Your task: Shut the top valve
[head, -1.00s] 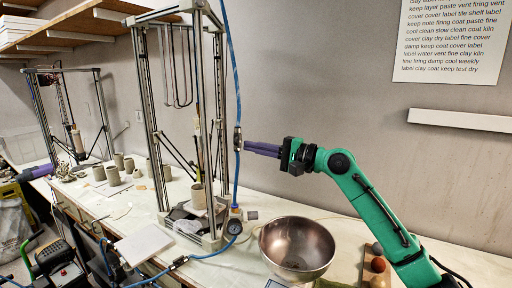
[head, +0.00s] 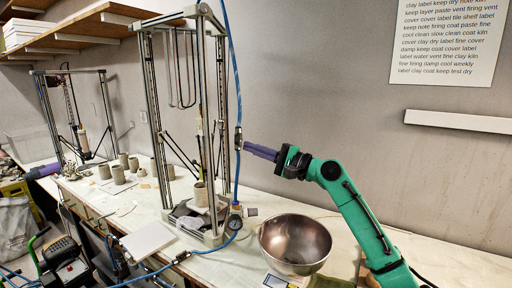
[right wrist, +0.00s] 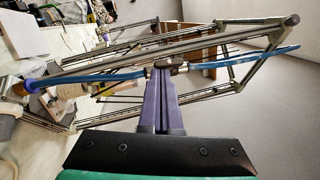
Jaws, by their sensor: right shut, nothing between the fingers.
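The top valve (head: 238,139) is a small fitting on the upright blue hose at the right front post of the tall metal frame. In the right wrist view the valve (right wrist: 170,65) sits just beyond my fingertips; its handle is too small to read. My right gripper (head: 248,147) is shut and empty, its purple fingers pointing left at the valve. In the right wrist view the gripper (right wrist: 161,72) has its tips at or very near the valve; I cannot tell whether they touch.
A pressure gauge (head: 234,222) sits low on the same hose, and another fitting (head: 181,257) is on the hose near the table edge. A metal bowl (head: 295,243) stands below my right arm. A clay pot (head: 200,194) stands inside the frame. A wall shelf (head: 458,121) is at right.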

